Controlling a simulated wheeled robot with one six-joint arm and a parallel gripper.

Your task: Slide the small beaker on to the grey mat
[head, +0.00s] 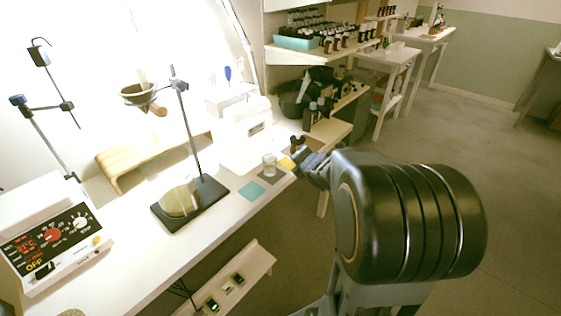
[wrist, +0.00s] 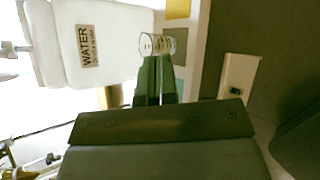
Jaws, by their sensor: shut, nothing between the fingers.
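The small beaker (head: 269,165) is clear glass and stands upright on the white bench. The grey mat (head: 272,178) is a dark square between a teal mat (head: 251,190) and a yellow mat (head: 287,162). The beaker is at the grey mat's far edge; I cannot tell how much of it overlaps the mat. My gripper (head: 298,156) is low by the bench edge, near the yellow mat. In the wrist view my gripper (wrist: 155,62) is shut and empty, with its green fingertips just short of the beaker (wrist: 157,44). The grey mat (wrist: 181,45) shows beside the beaker there.
A white appliance (head: 246,124) stands behind the beaker; a WATER label (wrist: 88,46) shows in the wrist view. A stand with a dark base (head: 210,200) is to the left. Bottles (head: 312,112) stand beyond. The bench's front edge is close to the mats.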

